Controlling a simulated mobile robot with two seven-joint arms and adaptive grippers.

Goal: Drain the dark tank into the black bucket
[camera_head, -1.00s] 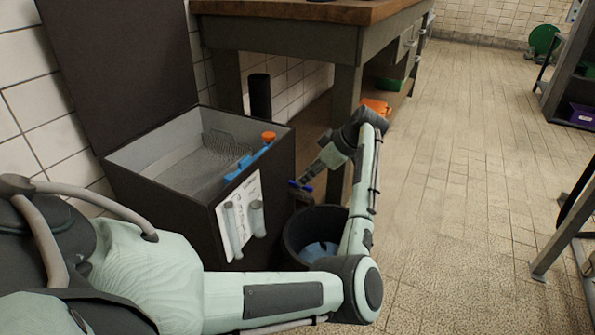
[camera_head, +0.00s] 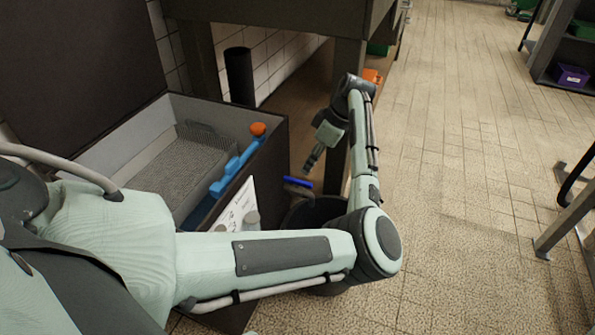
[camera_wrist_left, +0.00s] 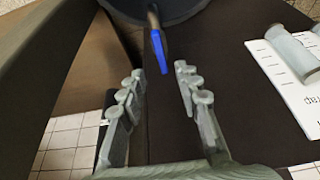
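The dark tank (camera_head: 150,170) stands open at the left, its lid raised. A blue tap lever (camera_head: 298,181) sticks out on its right side. The black bucket (camera_head: 312,214) stands on the floor below it, largely hidden behind my left arm. My left gripper (camera_head: 309,169) points down just above the lever. In the left wrist view, its two fingers (camera_wrist_left: 160,71) are apart, with nothing gripped. The blue lever (camera_wrist_left: 159,48) shows just beyond the fingertips, roughly between them, and the bucket (camera_wrist_left: 172,14) is at the top. My right gripper is out of view.
A blue fitting with an orange knob (camera_head: 258,129) lies along the tank's rim. A labelled white sheet (camera_head: 237,207) is on the tank's side. A workbench (camera_head: 340,55) stands close behind. The tiled floor at the right is clear up to a dark metal frame.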

